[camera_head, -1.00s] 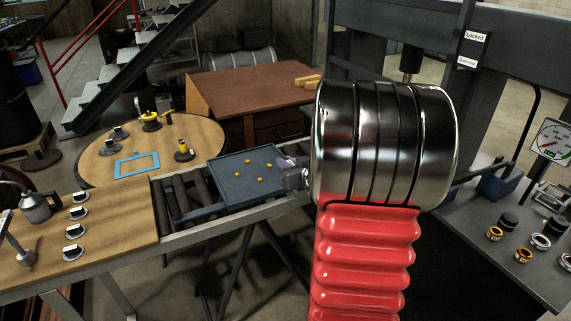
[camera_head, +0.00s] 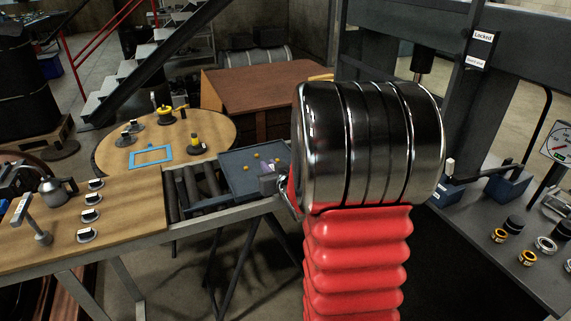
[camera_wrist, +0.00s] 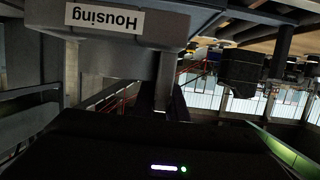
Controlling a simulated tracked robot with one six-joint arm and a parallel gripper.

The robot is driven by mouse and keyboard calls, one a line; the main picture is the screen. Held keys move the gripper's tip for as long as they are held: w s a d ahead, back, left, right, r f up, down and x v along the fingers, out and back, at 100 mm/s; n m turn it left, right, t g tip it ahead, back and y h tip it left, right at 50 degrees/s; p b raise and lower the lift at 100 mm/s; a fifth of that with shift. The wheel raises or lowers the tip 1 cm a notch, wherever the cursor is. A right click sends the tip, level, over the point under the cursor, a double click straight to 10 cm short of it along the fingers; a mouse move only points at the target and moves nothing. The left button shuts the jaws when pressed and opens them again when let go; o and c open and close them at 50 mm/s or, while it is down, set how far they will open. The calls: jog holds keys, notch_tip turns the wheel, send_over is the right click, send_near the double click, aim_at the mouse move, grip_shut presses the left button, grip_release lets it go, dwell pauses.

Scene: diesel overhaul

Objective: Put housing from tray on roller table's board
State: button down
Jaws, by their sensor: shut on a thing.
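The housing (camera_wrist: 110,45) is a grey block with a white "Housing" label, upside down at the top of the wrist view. My gripper (camera_wrist: 165,88) is shut on it. In the head view a small grey piece that looks like the housing (camera_head: 268,182) shows at the end of my arm, over the tray's near right part; my wrist hides most of the gripper. The dark blue tray (camera_head: 232,184) sits at the right end of the roller table, with yellow knobs on it. The wooden board (camera_head: 135,212) covers the roller table's left part. The gap between housing and tray cannot be judged.
Labelled parts (camera_head: 90,215) stand in a row on the board, with a metal can (camera_head: 53,190) and a hammer-like tool (camera_head: 36,222) at left. Bare rollers (camera_head: 190,185) lie between board and tray. A round table (camera_head: 215,130) stands behind, a press bench (camera_head: 480,245) right.

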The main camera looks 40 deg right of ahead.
jog(key=w+a+f+n+y, duration=0.1)
jog(key=w+a, duration=0.1)
jog(key=a, duration=0.8)
jog(key=w+a+f+n+y, duration=0.1)
jog(key=w+a+f+y, duration=0.1)
jog(key=a, duration=0.8)
jog(key=w+a+f+n+y, duration=0.1)
jog(key=w+a+n+y, duration=0.1)
jog(key=a, duration=0.9)
jog(key=shift+w+f+t, duration=0.25)
jog(key=shift+w+t, duration=0.05)
